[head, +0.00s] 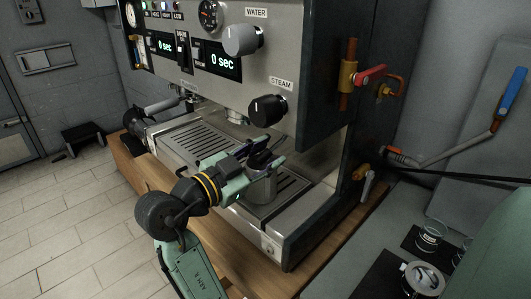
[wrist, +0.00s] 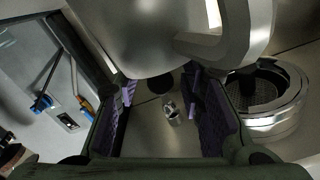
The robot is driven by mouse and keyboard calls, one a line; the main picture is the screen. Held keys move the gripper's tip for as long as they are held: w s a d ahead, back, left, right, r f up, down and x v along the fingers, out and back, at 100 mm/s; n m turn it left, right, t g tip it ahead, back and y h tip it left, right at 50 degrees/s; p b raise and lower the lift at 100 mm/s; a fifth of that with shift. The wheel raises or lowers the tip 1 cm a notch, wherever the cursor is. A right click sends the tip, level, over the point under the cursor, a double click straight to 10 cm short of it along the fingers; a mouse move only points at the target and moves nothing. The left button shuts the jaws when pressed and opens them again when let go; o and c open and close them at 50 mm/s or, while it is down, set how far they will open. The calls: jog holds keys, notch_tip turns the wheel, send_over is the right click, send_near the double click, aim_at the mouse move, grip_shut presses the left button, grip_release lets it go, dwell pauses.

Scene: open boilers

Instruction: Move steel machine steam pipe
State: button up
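The steel machine (head: 325,130) stands on a wooden counter, with a STEAM knob (head: 268,110) on its front. My gripper (head: 268,153) is in front of the machine, below that knob and above the drip tray. In the wrist view, its two purple-padded fingers (wrist: 160,112) are apart. A short silver fitting (wrist: 172,113), apparently the steam pipe seen nearly end-on, shows between them. I cannot tell its distance or whether a finger touches it. In the head view, the pipe is mostly hidden behind my gripper.
A steel pitcher (head: 262,189) stands on the drip tray (head: 195,143) just under my gripper. It looms close at the top of the wrist view (wrist: 145,35). Glass cups (head: 427,238) stand at the right.

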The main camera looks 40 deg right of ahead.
jog(key=shift+c, duration=0.2)
grip_shut()
dwell(0.6)
